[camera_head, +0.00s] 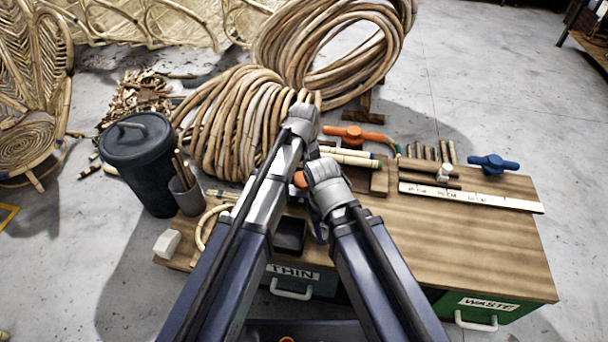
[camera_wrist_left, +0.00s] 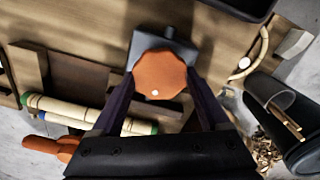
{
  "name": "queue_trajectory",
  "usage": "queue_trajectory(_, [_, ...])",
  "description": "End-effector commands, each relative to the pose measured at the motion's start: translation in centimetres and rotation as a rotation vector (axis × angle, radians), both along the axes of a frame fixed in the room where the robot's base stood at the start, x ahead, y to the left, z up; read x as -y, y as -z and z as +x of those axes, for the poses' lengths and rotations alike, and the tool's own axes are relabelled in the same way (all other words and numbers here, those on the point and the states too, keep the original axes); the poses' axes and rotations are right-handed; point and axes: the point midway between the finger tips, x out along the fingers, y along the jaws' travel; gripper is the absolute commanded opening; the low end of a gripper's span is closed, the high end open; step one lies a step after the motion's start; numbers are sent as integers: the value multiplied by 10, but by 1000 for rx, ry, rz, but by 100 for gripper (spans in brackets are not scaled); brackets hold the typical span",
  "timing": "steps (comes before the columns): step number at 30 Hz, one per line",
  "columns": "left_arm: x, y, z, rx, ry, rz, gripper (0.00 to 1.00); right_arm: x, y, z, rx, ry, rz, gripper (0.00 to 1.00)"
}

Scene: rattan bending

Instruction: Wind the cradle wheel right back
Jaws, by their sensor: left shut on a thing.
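The cradle wheel is an orange faceted knob (camera_wrist_left: 160,76) with a small white dot near its lower edge, set on a grey block (camera_wrist_left: 165,47). It fills the middle of the left wrist view. In the head view only a small orange part of the wheel (camera_head: 300,180) shows between my arm links. My left gripper (camera_wrist_left: 160,92) has its two dark fingers on either side of the wheel and is shut on it. In the head view my arm links hide most of that gripper and the cradle. My right gripper's fingers are not visible.
The wooden bench (camera_head: 470,245) has an orange-handled tool (camera_head: 355,135), pale cane pieces (camera_head: 350,158), a blue-handled tool (camera_head: 493,163) and a white ruler (camera_head: 470,197). A black tray (camera_head: 290,235) sits in front. A dark bin (camera_head: 140,165) stands left. The bench's right front is clear.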

Motion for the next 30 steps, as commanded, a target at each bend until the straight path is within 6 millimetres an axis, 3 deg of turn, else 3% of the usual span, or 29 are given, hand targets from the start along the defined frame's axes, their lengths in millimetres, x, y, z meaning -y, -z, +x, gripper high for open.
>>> queue_trajectory(6, [0, 0, -1, -1, -2, 0, 23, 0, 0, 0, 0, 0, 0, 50])
queue_trajectory(7, [0, 0, -1, -1, -2, 0, 82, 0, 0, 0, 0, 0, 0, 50])
queue_trajectory(12, [0, 0, 0, -1, -1, 0, 100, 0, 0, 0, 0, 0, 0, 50])
queue_trajectory(23, [0, -4, 0, 0, 0, 0, 100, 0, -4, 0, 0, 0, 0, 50])
queue_trajectory(30, [0, -24, 0, 0, 0, 0, 100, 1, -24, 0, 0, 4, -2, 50])
